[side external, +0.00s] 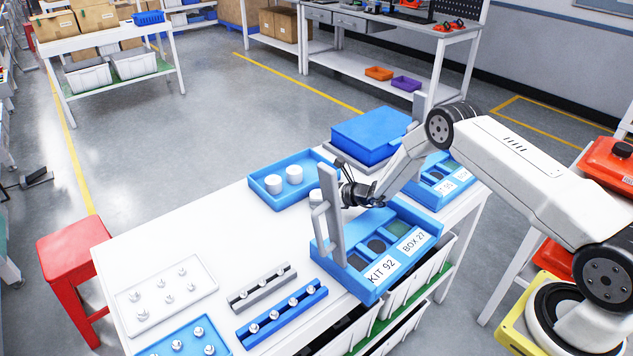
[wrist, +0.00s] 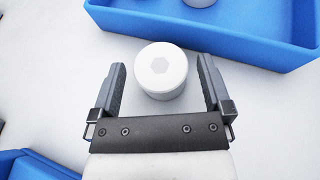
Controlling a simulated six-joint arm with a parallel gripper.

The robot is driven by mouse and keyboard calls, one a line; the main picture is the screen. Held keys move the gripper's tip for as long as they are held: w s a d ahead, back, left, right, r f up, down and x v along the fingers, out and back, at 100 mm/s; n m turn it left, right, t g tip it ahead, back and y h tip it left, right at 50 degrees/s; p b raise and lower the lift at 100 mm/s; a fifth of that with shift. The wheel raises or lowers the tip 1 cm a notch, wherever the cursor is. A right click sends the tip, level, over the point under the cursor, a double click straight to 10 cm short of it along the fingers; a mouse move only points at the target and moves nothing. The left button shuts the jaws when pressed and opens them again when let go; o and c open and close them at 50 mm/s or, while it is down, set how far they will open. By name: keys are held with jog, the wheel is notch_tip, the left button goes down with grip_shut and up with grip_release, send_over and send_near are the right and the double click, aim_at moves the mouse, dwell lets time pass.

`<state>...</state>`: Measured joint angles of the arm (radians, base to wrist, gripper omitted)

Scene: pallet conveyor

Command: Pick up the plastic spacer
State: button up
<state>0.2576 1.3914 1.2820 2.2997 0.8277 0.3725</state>
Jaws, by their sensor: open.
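The plastic spacer, a white round cylinder with a faint hexagon mark on its top (wrist: 161,68), stands upright on the white table outside the blue tray. My gripper (wrist: 161,80) is open around it in the wrist view, one finger on each side with a gap at both. The spacer is closer to the left finger than it is to the right one. In the side view, a white piece (side external: 315,197) beside my gripper looks like this spacer, partly hidden by the grey gripper parts.
A blue tray (side external: 265,199) with two similar white cylinders (side external: 294,174) lies just behind. A blue compartment box with labels (side external: 374,290) sits close to my gripper. Blue and grey rails (side external: 282,312) and a white plate with several small metal pieces (side external: 205,290) lie at the front left.

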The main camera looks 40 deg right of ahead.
jog(key=shift+x, duration=1)
jog(key=c, duration=1.2)
jog(key=shift+o, duration=0.2)
jog(key=shift+r, duration=0.15)
